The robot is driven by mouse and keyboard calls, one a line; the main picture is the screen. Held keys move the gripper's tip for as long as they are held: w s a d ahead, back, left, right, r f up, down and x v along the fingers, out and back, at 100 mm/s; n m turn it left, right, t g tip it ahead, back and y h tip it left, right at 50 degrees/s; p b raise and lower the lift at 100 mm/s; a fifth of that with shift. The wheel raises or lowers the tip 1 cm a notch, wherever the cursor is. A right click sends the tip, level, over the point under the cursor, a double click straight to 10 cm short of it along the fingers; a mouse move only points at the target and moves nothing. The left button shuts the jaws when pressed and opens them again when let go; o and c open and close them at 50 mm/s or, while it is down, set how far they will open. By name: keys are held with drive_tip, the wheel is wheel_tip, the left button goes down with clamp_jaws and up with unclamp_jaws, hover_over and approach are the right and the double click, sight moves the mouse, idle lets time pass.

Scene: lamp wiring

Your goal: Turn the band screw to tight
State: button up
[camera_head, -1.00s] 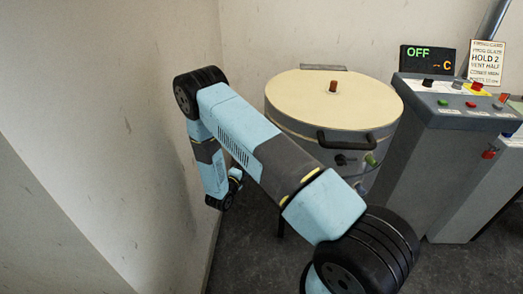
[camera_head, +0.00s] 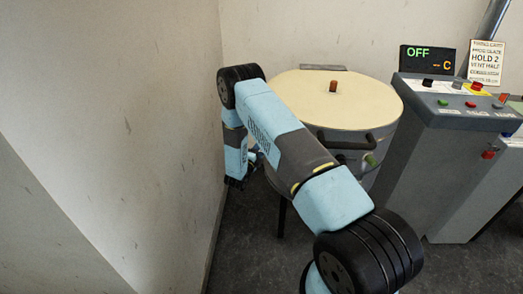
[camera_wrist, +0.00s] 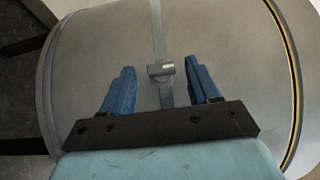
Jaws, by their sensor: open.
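The kiln (camera_head: 335,105) is a round grey drum with a cream lid, and my arm crosses in front of it in the head view. In the wrist view, a metal band (camera_wrist: 158,35) runs around the kiln's grey wall. The band screw (camera_wrist: 161,69) is a small metal block on that band, near the middle of the picture. My gripper (camera_wrist: 164,82) is open, its two blue fingers apart on either side of the screw's line. The screw lies between and slightly beyond the fingertips, and nothing is held. My gripper is mostly hidden behind my arm in the head view.
A grey control box (camera_head: 455,105) with buttons stands right of the kiln. A display (camera_head: 427,59) reads OFF, beside a notice card (camera_head: 486,62). A wall is close at left.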

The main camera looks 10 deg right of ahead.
drive_tip(key=shift+w+d, duration=0.4)
drive_tip(key=shift+w, duration=0.1)
drive_tip(key=shift+c, duration=0.2)
drive_tip(key=c, duration=0.9)
drive_tip(key=shift+d, duration=0.35)
drive_tip(key=shift+c, duration=0.3)
drive_tip(key=shift+a+f, duration=0.1)
drive_tip(key=shift+a, duration=0.3)
